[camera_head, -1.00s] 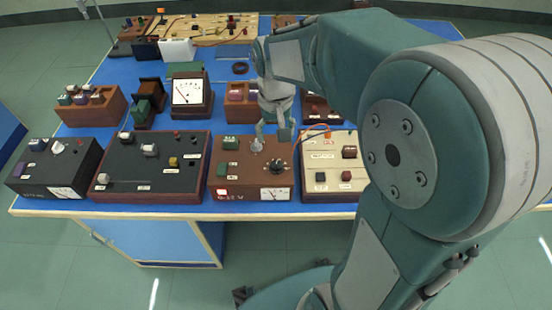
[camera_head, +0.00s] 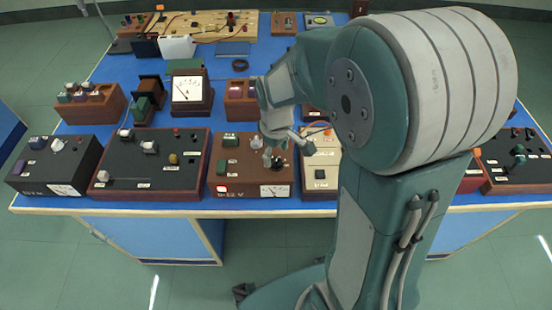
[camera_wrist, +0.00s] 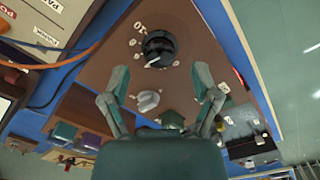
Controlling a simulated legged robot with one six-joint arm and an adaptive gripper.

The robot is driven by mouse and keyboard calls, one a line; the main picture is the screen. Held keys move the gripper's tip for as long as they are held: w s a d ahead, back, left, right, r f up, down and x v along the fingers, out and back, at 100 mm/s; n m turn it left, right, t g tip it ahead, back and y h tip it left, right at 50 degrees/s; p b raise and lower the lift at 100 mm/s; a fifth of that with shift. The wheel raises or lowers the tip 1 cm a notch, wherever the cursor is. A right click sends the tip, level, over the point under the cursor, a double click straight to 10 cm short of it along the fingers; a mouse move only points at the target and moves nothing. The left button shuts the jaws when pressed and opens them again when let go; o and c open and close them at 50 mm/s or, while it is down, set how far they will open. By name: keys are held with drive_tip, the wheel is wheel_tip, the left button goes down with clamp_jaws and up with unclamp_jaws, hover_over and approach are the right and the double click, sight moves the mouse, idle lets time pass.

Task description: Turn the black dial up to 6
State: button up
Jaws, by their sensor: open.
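The black dial (camera_head: 278,164) stands on the brown power-supply box (camera_head: 234,178) at the bench's front. In the wrist view the black dial (camera_wrist: 160,47) has a pale pointer mark and small white labels around it, most too small to read. My gripper (camera_head: 288,152) is open and empty over the box, its fingers spread near the dial. In the wrist view my gripper (camera_wrist: 160,78) has its fingertips on either side, just short of the dial, which lies beyond the gap. I cannot tell the exact height or whether a finger touches it.
A grey knob (camera_wrist: 149,100) stands near the dial, between the fingers in the wrist view. A dark box (camera_head: 139,177) sits to the left, and a cream box (camera_head: 320,179) with an orange wire lies close on the right. A white meter (camera_head: 187,89) stands behind.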

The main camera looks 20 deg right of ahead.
sight(276, 163)
drive_tip(key=shift+f, duration=1.45)
clamp_jaws()
drive_tip(key=shift+m, duration=0.5)
unclamp_jaws()
